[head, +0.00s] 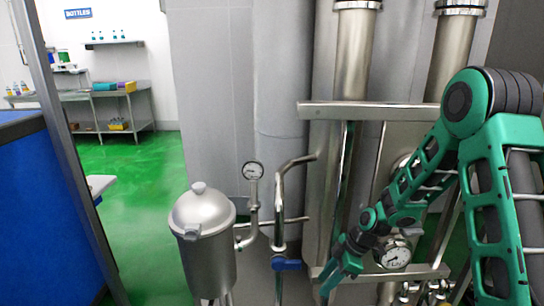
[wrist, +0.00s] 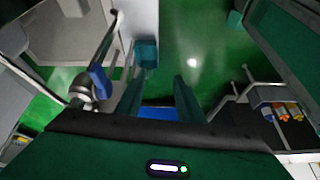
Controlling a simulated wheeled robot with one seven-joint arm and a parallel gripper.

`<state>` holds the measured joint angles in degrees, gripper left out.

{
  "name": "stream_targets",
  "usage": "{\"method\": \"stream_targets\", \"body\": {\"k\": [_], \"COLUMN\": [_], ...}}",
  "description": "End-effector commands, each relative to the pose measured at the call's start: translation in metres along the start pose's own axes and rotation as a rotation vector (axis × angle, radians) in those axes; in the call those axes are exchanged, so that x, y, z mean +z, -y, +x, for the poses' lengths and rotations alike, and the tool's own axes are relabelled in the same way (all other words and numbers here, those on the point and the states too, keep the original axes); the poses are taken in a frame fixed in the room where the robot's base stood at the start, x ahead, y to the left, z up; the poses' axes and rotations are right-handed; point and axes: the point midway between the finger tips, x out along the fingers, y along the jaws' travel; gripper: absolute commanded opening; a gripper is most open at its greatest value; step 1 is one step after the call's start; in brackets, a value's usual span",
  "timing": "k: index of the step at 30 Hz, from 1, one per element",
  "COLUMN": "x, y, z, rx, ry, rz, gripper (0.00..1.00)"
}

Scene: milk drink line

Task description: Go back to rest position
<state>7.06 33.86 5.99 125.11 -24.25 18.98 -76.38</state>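My green arm comes in from the right in the head view and reaches down and left. My gripper (head: 337,280) hangs low in front of the steel pipework, right of the blue-handled valve (head: 286,264). In the wrist view my gripper (wrist: 158,98) shows two dark green fingers set apart, with no object visibly held between them. A blue valve handle (wrist: 99,81) lies left of the fingers there. A blue patch shows low between the fingers, and I cannot tell what it is.
A lidded steel pot (head: 205,240) stands left of a pressure gauge (head: 253,171). A second gauge (head: 396,254) is close to my arm. A blue panel (head: 40,210) is at far left. A shelf table (head: 105,108) stands behind. Green floor (head: 150,220) is open between.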

Motion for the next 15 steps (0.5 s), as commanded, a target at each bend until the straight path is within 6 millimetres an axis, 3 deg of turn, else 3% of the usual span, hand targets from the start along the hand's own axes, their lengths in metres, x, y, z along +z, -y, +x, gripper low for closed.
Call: {"method": "stream_targets", "body": {"k": [8, 15], "x": [0.026, 0.064], "y": [0.010, 0.041], "z": [-0.053, -0.134], "rx": [0.037, 0.117], "ry": [0.098, 0.218], "rz": [0.178, 0.489], "gripper": [0.34, 0.34]}}
